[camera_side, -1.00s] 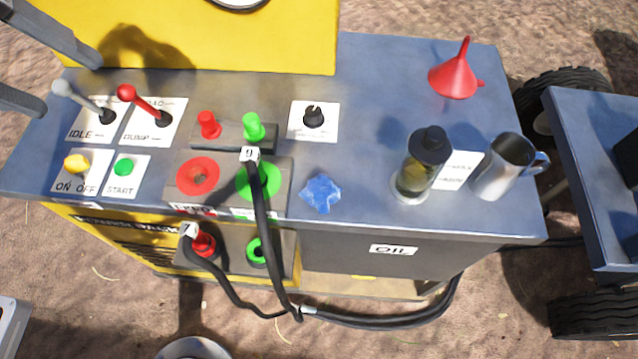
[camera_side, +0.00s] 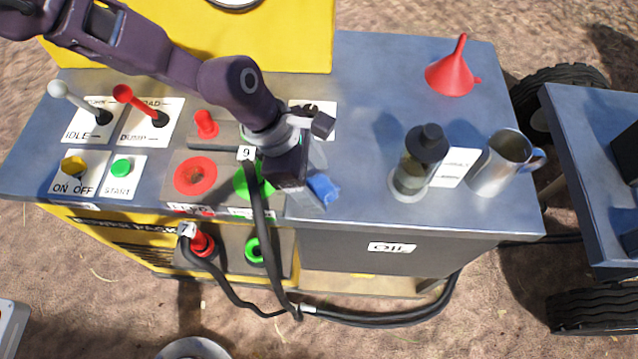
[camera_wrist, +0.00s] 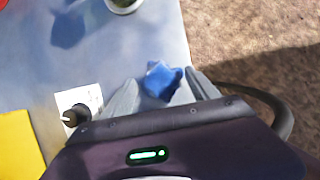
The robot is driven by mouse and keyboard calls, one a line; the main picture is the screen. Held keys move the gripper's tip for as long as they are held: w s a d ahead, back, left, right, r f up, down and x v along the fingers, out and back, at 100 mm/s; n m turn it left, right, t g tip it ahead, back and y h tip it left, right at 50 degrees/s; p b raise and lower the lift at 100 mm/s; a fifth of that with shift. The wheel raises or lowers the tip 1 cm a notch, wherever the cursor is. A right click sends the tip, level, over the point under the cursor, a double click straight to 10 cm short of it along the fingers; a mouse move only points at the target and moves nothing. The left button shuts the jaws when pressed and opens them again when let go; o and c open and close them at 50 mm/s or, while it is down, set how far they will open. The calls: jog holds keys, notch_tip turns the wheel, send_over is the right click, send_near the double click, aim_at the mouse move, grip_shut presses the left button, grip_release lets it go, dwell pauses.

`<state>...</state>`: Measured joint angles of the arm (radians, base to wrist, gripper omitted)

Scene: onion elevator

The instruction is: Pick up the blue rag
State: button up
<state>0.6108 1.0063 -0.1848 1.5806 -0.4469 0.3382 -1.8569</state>
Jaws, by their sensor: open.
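The blue rag (camera_side: 325,188) lies crumpled on the grey-blue top of the machine, near its front edge. My gripper (camera_side: 318,192) is low over the machine top at the rag and partly hides it in the side view. In the wrist view the rag (camera_wrist: 162,80) shows between the tips of my two grey fingers (camera_wrist: 165,92). The fingers are spread apart, with the rag in the gap. I cannot tell whether either finger touches it.
A hose with tag 9 (camera_side: 247,153) runs just left of my gripper. A glass oil jar (camera_side: 412,172), a metal mug (camera_side: 502,165) and a red funnel (camera_side: 453,72) stand to the right. Red lever (camera_side: 140,103) and grey lever (camera_side: 80,100) are at the left.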

aim_at(316, 183)
jog(key=c, duration=1.5)
jog(key=shift+o, duration=0.2)
notch_tip(316, 183, up, 10)
